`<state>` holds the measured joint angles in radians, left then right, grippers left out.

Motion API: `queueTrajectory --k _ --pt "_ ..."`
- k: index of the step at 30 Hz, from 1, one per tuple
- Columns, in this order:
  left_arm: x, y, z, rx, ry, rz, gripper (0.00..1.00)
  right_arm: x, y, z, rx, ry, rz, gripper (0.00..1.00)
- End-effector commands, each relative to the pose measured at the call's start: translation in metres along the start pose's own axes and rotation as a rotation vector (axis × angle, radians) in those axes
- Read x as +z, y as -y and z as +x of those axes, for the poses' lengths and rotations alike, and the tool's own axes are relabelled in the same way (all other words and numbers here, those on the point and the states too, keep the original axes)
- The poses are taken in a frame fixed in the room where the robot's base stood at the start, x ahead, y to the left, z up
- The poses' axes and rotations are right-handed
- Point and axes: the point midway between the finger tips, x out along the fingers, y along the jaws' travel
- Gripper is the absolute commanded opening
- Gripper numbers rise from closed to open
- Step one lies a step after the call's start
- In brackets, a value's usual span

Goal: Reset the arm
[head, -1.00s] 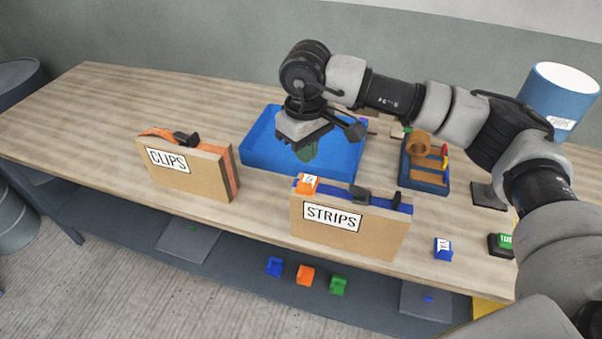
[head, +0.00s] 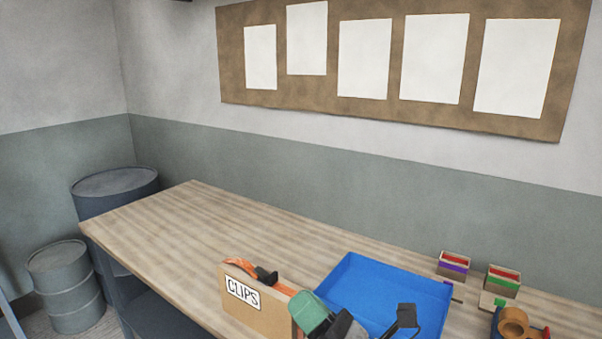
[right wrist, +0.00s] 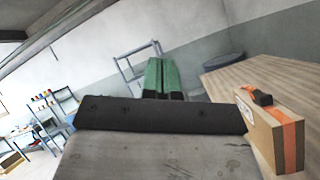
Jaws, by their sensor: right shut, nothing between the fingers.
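My right gripper (head: 309,313) shows at the bottom of the head view, in front of the CLIPS box and the blue tray. Its green fingers also show in the right wrist view (right wrist: 161,76), pressed together with nothing between them. They point out toward the room, not down at the table. Most of my right arm is out of the head view. My left gripper is in neither view.
The CLIPS box (head: 257,303) stands on the wooden table (head: 210,232), beside the blue tray (head: 372,275). Small boxes (head: 453,264) stand at the back right. Barrels (head: 115,190) stand past the table's left end. The table's left part is bare.

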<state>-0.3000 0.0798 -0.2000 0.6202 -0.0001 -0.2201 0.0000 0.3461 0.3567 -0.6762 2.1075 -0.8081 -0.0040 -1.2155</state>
Motion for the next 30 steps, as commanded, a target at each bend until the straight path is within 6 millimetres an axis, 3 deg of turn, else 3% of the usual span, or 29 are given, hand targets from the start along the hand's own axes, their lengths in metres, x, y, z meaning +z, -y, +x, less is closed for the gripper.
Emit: queueTrajectory --k 4,6,9,12,18,27,30 --pt "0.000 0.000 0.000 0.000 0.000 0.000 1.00 0.006 0.064 -0.067 -0.463 0.272 0.619 0.00" --pt "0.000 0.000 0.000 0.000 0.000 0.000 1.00 -0.003 0.089 -0.111 -0.677 0.423 0.893 0.00" --pt "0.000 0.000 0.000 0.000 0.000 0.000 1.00 -0.027 0.107 -0.181 -0.964 0.655 1.227 0.00" --pt "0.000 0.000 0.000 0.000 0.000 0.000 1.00 -0.051 0.107 -0.240 -1.195 0.868 1.457 0.00" --pt "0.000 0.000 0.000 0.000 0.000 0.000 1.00 -0.086 0.081 -0.319 -1.517 1.204 1.692 0.00" --pt "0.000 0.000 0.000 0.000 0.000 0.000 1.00 -0.116 0.022 -0.397 -1.885 1.635 1.800 0.00" --pt "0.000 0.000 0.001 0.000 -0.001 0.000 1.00 -0.138 0.046 -0.404 -1.888 1.620 1.793 0.00"
